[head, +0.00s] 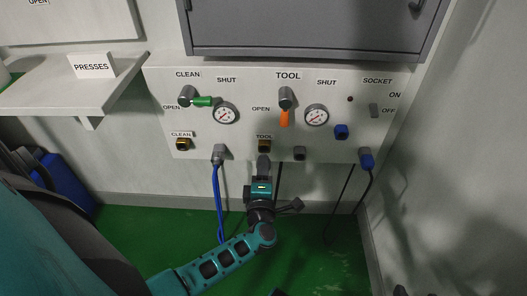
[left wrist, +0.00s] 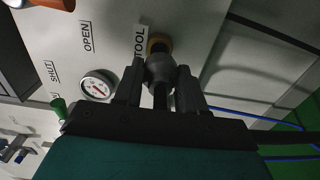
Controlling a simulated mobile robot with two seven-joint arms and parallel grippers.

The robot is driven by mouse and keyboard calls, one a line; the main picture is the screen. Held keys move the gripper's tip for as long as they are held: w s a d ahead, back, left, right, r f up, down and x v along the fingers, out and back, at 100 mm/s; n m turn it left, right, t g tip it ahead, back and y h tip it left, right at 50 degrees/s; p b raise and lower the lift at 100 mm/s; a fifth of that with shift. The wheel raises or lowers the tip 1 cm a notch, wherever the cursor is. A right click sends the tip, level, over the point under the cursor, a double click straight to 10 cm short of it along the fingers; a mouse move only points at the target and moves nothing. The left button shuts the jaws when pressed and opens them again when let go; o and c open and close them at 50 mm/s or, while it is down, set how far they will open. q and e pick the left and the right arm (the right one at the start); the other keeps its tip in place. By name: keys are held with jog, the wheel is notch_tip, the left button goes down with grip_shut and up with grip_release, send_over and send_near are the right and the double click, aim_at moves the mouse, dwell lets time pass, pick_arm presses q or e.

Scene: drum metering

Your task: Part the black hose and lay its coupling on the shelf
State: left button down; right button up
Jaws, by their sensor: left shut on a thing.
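My left gripper (head: 263,172) is shut on the grey coupling (left wrist: 160,74) of the black hose, just below the brass TOOL outlet (head: 264,146). In the left wrist view the outlet's brass ring (left wrist: 160,43) shows a dark opening just beyond the coupling; I cannot tell whether the two touch. The black hose (head: 279,184) hangs behind my gripper, mostly hidden. The orange TOOL handle (head: 285,118) points down, away from the OPEN label on its left. The shelf (head: 75,90) is on the wall at left. My right gripper is not in view.
A blue hose (head: 218,200) hangs left of my gripper, and a black cable with a blue plug (head: 366,160) hangs at right. A grey cabinet (head: 310,25) overhangs the panel.

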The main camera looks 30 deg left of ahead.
pick_arm(q)
jog(key=shift+v, duration=0.8)
jog(key=p+v, duration=0.1)
jog(key=v, duration=0.3)
dwell(0.6)
jog(key=shift+r, duration=0.1)
